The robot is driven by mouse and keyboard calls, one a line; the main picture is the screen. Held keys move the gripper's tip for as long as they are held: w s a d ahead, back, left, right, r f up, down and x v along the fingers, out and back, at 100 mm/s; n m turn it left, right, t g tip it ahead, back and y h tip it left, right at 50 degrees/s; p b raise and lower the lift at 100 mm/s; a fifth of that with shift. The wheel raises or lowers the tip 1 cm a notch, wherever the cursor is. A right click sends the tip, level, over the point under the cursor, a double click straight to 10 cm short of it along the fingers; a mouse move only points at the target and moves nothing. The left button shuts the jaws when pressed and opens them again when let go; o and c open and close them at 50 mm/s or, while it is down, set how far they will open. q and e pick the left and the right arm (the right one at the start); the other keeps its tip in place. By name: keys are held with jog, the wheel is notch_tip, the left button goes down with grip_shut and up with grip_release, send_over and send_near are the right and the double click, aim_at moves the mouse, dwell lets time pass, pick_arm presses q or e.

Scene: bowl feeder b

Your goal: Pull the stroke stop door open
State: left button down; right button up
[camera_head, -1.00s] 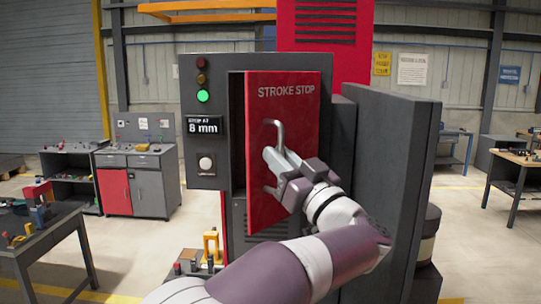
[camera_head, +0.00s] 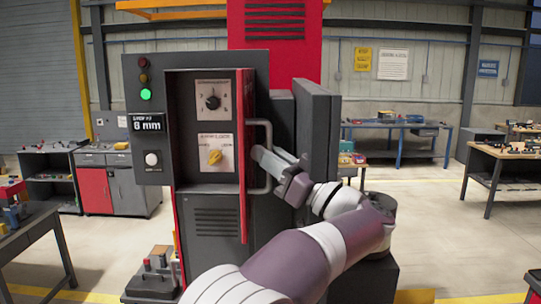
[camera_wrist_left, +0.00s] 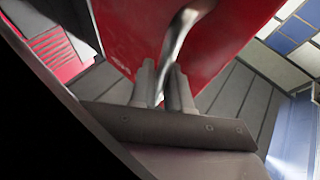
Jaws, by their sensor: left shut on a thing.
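The red stroke stop door (camera_head: 243,150) stands swung out from the grey machine cabinet and shows nearly edge-on in the head view. Its grey bar handle (camera_head: 265,135) is on the door's right side. My left gripper (camera_head: 259,155) is shut on the handle. In the left wrist view the gripper's fingers (camera_wrist_left: 165,92) close around the handle (camera_wrist_left: 178,40), with the red door face (camera_wrist_left: 130,35) behind it. My right gripper is out of view.
A green lamp (camera_head: 146,94) is lit above an 8 mm display (camera_head: 148,124) on the cabinet. A dark grey panel (camera_head: 318,130) stands right of the door, close behind my gripper. Workbenches (camera_head: 400,130) stand farther back, with open floor between.

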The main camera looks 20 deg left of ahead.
pick_arm(q)
jog(key=shift+r, duration=0.2)
jog(key=shift+g, duration=0.4)
jog(key=c, duration=1.3)
grip_release()
jog(key=shift+o, duration=0.7)
jog(key=shift+a+f, duration=0.1)
jog(key=b+v, duration=0.6)
jog(key=v, duration=0.6)
jog(key=shift+d+f, duration=0.15)
jog(key=shift+d, duration=0.2)
